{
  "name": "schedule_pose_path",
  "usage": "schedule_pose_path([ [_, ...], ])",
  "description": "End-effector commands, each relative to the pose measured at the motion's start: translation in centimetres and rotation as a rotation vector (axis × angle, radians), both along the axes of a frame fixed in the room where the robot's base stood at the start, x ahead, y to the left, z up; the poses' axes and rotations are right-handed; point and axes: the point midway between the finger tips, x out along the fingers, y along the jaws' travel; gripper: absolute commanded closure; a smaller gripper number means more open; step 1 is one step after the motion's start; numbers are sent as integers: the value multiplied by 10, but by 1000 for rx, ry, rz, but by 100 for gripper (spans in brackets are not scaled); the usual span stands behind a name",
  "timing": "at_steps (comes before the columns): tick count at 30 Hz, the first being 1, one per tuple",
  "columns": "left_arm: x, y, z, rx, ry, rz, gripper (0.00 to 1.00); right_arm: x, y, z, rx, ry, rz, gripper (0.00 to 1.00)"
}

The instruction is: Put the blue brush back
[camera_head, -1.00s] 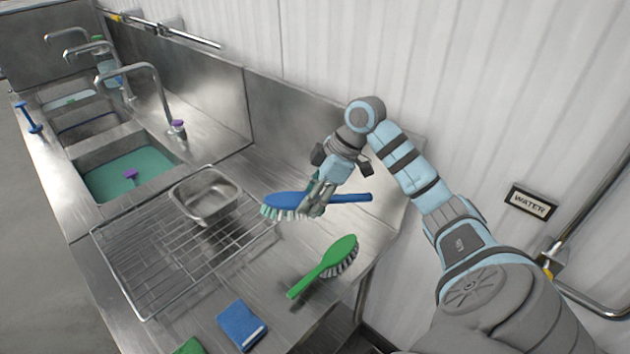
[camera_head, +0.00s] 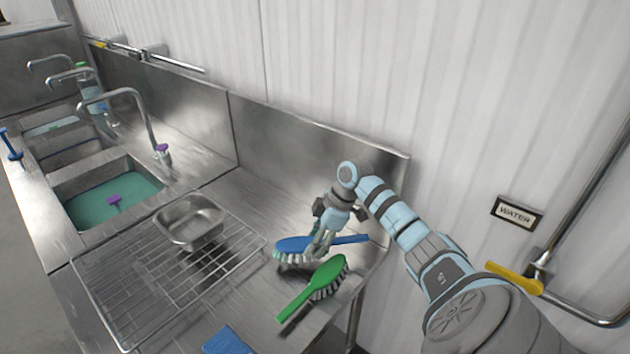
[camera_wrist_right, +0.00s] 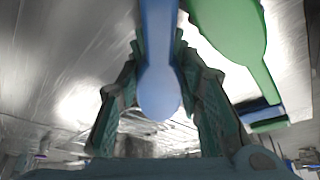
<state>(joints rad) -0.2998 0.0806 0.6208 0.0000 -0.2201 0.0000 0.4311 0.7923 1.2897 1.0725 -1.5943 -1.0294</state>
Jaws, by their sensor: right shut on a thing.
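The blue brush (camera_head: 293,246) has white bristles facing down and a blue handle pointing right. My left gripper is not in view.
A wire rack (camera_head: 112,312) bearing a steel pan (camera_head: 190,222) stands left of the brushes. A blue sponge (camera_head: 226,342) lies at the front edge. Sinks, one with green water (camera_head: 120,203), are at the left. The back wall (camera_head: 300,135) rises close behind my right gripper.

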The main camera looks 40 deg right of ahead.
Motion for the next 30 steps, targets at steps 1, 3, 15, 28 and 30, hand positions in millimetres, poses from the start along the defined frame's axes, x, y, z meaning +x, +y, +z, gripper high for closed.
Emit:
schedule_pose_path([
  [1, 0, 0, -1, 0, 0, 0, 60, 0, 0, -8, 0, 2, -1, 100],
  [3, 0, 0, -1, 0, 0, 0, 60, 0, 0, -11, -1, 0, 1, 100],
  [15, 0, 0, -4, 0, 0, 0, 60, 0, 0, -18, -1, -1, 0, 100],
  [28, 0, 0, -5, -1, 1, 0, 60, 0, 0, -21, -1, -1, 0, 46],
  [30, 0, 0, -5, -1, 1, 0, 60, 0, 0, -21, -1, -1, 0, 46],
])
